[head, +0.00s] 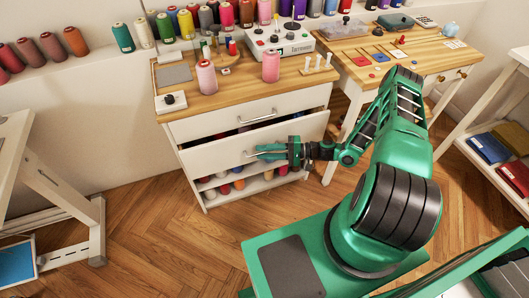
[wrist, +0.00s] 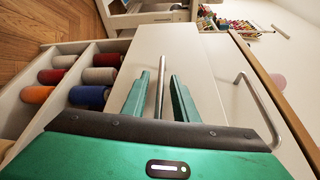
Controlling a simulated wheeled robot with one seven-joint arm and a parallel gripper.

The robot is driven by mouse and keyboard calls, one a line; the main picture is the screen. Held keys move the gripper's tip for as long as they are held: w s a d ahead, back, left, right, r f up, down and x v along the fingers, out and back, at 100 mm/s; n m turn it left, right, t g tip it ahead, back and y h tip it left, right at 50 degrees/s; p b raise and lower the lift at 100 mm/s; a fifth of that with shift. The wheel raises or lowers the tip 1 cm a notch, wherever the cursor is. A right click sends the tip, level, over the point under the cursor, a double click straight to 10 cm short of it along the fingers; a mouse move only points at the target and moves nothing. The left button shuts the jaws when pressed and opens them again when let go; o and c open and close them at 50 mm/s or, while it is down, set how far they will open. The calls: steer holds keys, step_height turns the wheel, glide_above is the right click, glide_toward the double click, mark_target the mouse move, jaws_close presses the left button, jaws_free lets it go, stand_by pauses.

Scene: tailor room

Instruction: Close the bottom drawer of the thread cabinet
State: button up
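The thread cabinet (head: 185,135) is white with a wooden top. Its bottom drawer (head: 305,128) is pulled partly out, with a dark gap above its front where some contents show. In the wrist view, the drawer front (wrist: 208,70) is plain white with a metal bar handle (wrist: 161,75). My gripper (head: 258,152) is in front of this drawer. In the wrist view, my gripper (wrist: 159,95) is open, with one green finger on each side of the handle and visible gaps between. Whether the fingertips touch the front cannot be told.
The closed-looking top drawer has its own handle (head: 260,117). Open shelves below hold several thread spools (wrist: 88,97). Spools and a machine (head: 280,40) stand on the cabinet top. A wooden table (head: 430,65) stands to the right. Floor (head: 150,215) is clear at left.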

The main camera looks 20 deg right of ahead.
jaws_close()
steer(key=shift+f, duration=0.15)
stand_by(1.2)
